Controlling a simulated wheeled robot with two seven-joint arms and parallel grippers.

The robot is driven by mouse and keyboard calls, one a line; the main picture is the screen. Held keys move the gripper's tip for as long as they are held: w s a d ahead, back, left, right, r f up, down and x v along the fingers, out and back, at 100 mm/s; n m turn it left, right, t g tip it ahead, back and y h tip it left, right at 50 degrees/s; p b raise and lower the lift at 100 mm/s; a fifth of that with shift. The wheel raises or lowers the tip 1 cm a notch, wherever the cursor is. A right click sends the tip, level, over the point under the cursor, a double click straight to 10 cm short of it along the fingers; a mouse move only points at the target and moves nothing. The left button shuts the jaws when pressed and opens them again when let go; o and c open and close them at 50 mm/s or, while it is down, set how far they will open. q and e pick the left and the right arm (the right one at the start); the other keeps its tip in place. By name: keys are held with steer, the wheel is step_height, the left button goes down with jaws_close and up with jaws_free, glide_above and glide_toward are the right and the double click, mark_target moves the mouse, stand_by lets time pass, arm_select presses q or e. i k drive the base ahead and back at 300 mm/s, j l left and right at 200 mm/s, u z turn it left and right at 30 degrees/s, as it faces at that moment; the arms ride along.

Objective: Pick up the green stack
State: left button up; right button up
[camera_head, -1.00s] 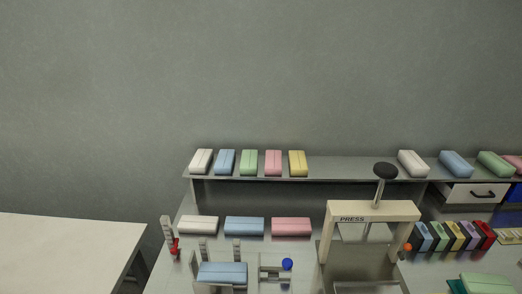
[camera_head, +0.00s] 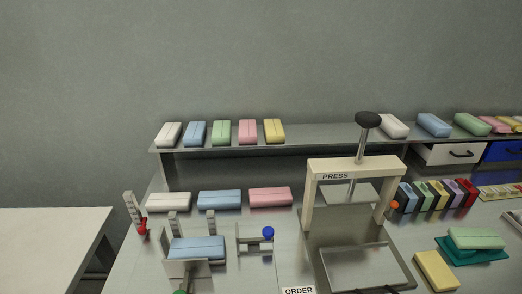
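A light green block (camera_head: 476,238) lies at the right of the bench, on a darker teal piece (camera_head: 470,255) that sticks out beneath it. Other green blocks are on the shelf: one at the left (camera_head: 222,132), in a row of several colours, and one at the right (camera_head: 472,125). I cannot tell from this view which of these is called the green stack. Neither of my grippers shows in the head view.
A press (camera_head: 313,195) with a black knob stands mid-bench, a metal tray (camera_head: 365,268) before it. A yellow block (camera_head: 436,271) lies near the teal piece. A blue block (camera_head: 196,247) sits in a fixture at left. A white table (camera_head: 45,240) stands far left.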

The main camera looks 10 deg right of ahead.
mark_target(463, 237)
steer(key=z, duration=1.8)
steer(key=i+l+u, duration=0.1)
steer(key=i+l, duration=0.05)
